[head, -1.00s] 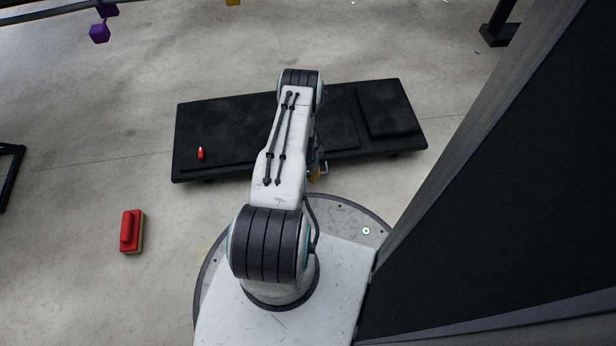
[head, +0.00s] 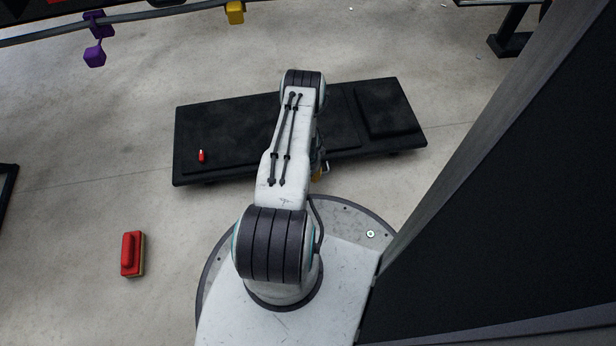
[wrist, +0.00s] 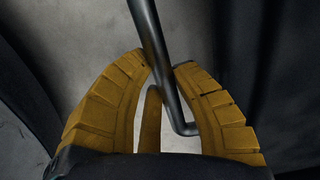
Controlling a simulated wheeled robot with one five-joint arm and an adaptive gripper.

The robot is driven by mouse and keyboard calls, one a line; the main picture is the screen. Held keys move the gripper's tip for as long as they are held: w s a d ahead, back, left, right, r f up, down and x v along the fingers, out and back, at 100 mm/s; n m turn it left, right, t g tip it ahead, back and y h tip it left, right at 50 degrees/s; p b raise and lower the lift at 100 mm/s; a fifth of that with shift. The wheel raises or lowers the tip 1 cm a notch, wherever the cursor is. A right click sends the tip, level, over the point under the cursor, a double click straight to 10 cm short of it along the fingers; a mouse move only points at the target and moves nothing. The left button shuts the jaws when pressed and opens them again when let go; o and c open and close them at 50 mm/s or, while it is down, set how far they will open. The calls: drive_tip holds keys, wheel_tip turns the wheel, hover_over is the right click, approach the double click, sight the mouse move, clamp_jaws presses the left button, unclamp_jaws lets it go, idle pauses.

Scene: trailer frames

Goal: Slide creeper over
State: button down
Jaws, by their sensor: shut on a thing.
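The creeper (head: 235,125) is a long, low black padded board lying across the floor in front of my base, with a raised pad at its right end. My arm reaches over its middle and hides part of it. My gripper (head: 318,173) is mostly hidden beneath the arm at the creeper's near edge. In the wrist view my gripper (wrist: 158,68) has its yellow segmented fingers closed around a dark metal bar handle (wrist: 150,40). The handle, also glimpsed in the head view (head: 325,167), is at the creeper's near side.
A small red object (head: 202,157) lies on the creeper's left part. A red brush-like block (head: 133,254) sits on the floor at left. A rail with purple (head: 94,56) and yellow (head: 235,12) pieces crosses the top left. A dark panel (head: 500,220) stands close at right.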

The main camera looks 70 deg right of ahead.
drive_tip(key=c, duration=1)
unclamp_jaws()
drive_tip(key=shift+r, duration=0.1)
wheel_tip(320, 180, up, 12)
drive_tip(key=shift+f, duration=0.1)
idle(0.5)
